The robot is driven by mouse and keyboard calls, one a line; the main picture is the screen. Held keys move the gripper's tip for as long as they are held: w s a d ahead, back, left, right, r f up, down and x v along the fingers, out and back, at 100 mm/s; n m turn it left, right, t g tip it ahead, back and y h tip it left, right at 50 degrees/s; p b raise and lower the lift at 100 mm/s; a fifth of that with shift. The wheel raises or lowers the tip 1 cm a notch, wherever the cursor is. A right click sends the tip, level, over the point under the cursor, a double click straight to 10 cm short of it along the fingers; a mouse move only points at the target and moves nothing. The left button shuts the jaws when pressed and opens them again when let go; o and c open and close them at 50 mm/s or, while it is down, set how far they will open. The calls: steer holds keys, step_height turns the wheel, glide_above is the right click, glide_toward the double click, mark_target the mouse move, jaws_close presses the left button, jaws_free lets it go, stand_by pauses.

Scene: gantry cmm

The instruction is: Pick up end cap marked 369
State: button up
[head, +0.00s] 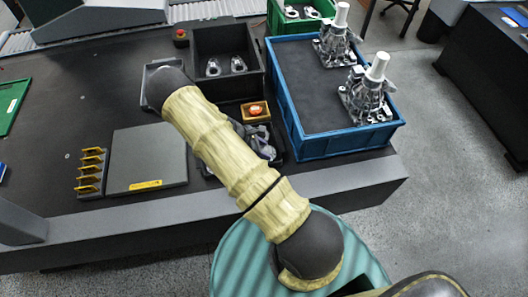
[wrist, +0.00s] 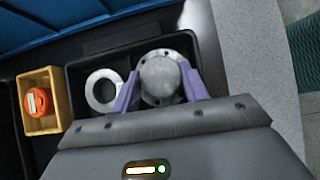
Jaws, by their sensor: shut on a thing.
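A round grey metal end cap (wrist: 160,75) with a flange shows in the wrist view, over the black tray (wrist: 78,76). My gripper (wrist: 159,88) has its two purple fingers on either side of the cap and is shut on it. I cannot read any marking on it, so 369 is not confirmed. A flat metal ring (wrist: 103,91) lies in the tray to the left of the cap. In the head view my arm hides most of the gripper and the tray. I cannot tell whether the cap is clear of the tray floor.
A small yellow bin (head: 255,111) with an orange item stands behind the tray. A blue crate (head: 343,141) with metal housings (head: 368,97) stands to the right. A black bin (head: 227,46) with two metal parts is further back. A grey plate (head: 147,160) lies at left.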

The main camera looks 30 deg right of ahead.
step_height(320, 180, up, 8)
steer(key=shift+b, duration=0.45)
stand_by(0.3)
